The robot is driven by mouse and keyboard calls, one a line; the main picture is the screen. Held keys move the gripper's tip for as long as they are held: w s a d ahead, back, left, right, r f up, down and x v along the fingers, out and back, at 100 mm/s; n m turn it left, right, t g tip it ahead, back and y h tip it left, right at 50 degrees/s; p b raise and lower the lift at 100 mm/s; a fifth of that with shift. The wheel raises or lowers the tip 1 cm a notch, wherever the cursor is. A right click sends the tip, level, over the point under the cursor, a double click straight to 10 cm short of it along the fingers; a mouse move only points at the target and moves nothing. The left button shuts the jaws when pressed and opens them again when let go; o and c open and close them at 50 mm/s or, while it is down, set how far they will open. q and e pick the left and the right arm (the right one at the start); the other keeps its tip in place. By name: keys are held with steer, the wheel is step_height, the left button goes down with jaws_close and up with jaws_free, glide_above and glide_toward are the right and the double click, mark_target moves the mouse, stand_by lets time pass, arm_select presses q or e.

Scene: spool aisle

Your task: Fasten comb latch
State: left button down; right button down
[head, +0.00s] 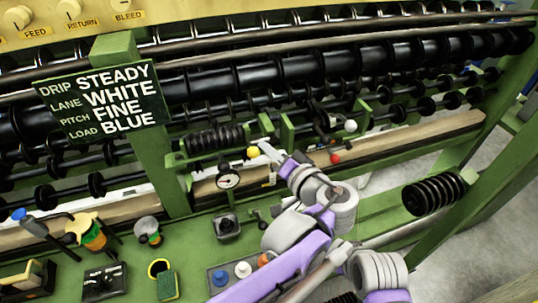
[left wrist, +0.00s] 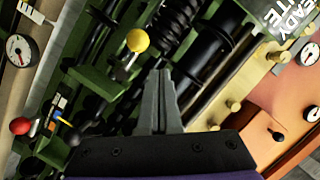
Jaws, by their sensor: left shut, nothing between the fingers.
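My left gripper (head: 268,149) reaches up over the green bench to the machine front, its fingers shut and empty. The shut fingers also show in the left wrist view (left wrist: 161,98). A yellow ball knob (head: 252,152) sits just left of the fingertips. In the left wrist view the yellow knob (left wrist: 138,40) is on a short stem, beyond and left of the fingertips; whether they touch cannot be told. A red ball knob (head: 335,158) and a white ball knob (head: 351,126) are to the right. No label shows which part is the comb latch. My right gripper does not show.
A dial gauge (head: 228,180) hangs left of the gripper. Black ribbed rollers (head: 215,139) run behind it. A sign (head: 103,103) stands on a green post at the left. Tools and a sponge (head: 167,285) lie on the bench. A black spool (head: 433,194) sticks out at right.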

arm_select(q)
steer(key=a+r+b+v, duration=0.1)
steer(key=v, duration=0.9)
steer(key=shift+s, duration=0.2)
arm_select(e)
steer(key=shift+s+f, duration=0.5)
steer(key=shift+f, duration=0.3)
arm_select(q)
steer(key=shift+r, duration=0.15)
steer(key=shift+a, duration=0.1)
steer(key=s+a+f+g+h, duration=0.2)
steer(key=a+f+g, duration=0.5)
steer(key=a+f, duration=0.8)
steer(key=s+a+f+n+h, duration=0.3)
steer(key=s+a+f+h, duration=0.3)
steer(key=s+a+f, duration=0.1)
steer(key=shift+s+f+n+g, duration=0.3)
steer(key=shift+s+f+n, duration=0.1)
steer(key=shift+f, duration=0.05)
